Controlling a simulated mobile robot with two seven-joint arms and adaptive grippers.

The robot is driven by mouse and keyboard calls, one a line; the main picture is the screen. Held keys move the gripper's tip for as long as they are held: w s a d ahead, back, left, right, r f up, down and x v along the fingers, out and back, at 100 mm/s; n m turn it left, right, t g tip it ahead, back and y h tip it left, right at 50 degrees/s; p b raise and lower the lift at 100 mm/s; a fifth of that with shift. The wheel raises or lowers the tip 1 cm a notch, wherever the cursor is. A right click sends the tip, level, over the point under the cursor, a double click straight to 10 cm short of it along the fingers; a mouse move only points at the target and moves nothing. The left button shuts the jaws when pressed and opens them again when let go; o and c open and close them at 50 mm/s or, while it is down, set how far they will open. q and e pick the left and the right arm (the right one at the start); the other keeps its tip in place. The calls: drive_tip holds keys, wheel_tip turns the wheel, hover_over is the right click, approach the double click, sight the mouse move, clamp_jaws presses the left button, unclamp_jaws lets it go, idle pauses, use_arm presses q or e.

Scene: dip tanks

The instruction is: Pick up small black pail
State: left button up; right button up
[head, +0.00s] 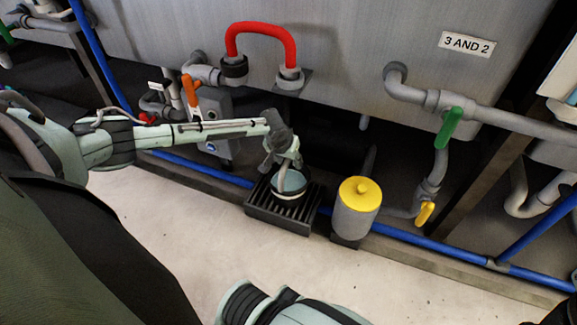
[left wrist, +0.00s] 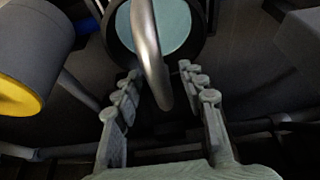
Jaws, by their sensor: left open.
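The small black pail (head: 305,193) stands on a dark slatted grate (head: 278,217) at the foot of the tank. It holds pale blue-green content, seen also in the left wrist view with the dark rim (left wrist: 201,22) around it. Its curved metal handle (left wrist: 150,50) stands up from the pail. My left gripper (head: 284,163) is just above the pail, pointing down. In the left wrist view its two fingers (left wrist: 160,82) are apart, and the handle shows in the gap between them. I cannot tell whether it touches either finger. My right gripper is not in view.
A grey cylinder with a yellow lid (head: 357,205) stands close to the right of the grate. A blue pipe (head: 420,240) runs along the floor edge. A red pipe (head: 262,30) and a green-handled valve (head: 449,127) are on the tank. The pale floor in front is clear.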

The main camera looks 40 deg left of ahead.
use_arm(q)
clamp_jaws()
idle(0.4)
drive_tip(key=shift+w+r, duration=0.1)
